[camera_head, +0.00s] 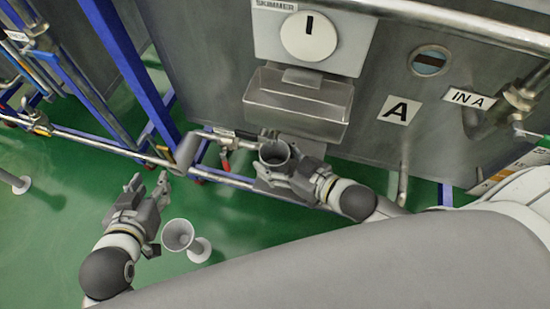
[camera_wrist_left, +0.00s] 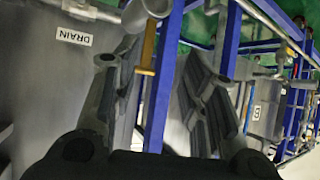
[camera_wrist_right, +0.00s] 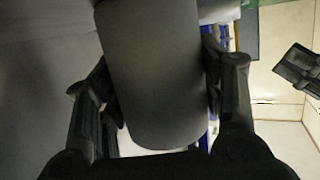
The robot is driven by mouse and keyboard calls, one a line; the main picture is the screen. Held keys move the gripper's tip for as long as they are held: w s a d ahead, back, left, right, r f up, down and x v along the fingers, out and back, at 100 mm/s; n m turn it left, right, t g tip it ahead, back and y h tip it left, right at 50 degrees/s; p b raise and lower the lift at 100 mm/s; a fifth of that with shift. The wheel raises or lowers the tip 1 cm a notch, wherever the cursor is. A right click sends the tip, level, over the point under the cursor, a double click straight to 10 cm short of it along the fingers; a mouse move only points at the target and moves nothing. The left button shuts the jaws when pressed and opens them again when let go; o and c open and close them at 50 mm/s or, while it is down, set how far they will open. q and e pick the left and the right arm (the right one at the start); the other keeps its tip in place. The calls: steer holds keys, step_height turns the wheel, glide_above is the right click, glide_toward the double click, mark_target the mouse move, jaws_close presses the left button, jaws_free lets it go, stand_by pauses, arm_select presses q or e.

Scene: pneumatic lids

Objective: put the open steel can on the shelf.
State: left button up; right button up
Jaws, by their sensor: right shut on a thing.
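The open steel can (camera_head: 274,152) is a grey cylinder with its open mouth facing up toward the head camera. My right gripper (camera_head: 283,167) is shut on it and holds it upright or nearly so, in front of the tank. In the right wrist view the can (camera_wrist_right: 155,75) fills the space between the two fingers. A clear-walled, shelf-like box (camera_head: 298,106) is fixed to the tank wall, above and slightly right of the can and apart from it. My left gripper (camera_head: 148,186) is open and empty at the lower left, away from the can.
The steel tank wall (camera_head: 390,150) carries a white dial panel (camera_head: 312,40), an A label (camera_head: 398,110) and pipes at the right. A blue frame (camera_head: 125,60) and a horizontal pipe (camera_head: 90,142) stand at the left.

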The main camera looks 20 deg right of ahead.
steer(key=o, duration=1.1)
steer(key=shift+f, duration=0.1)
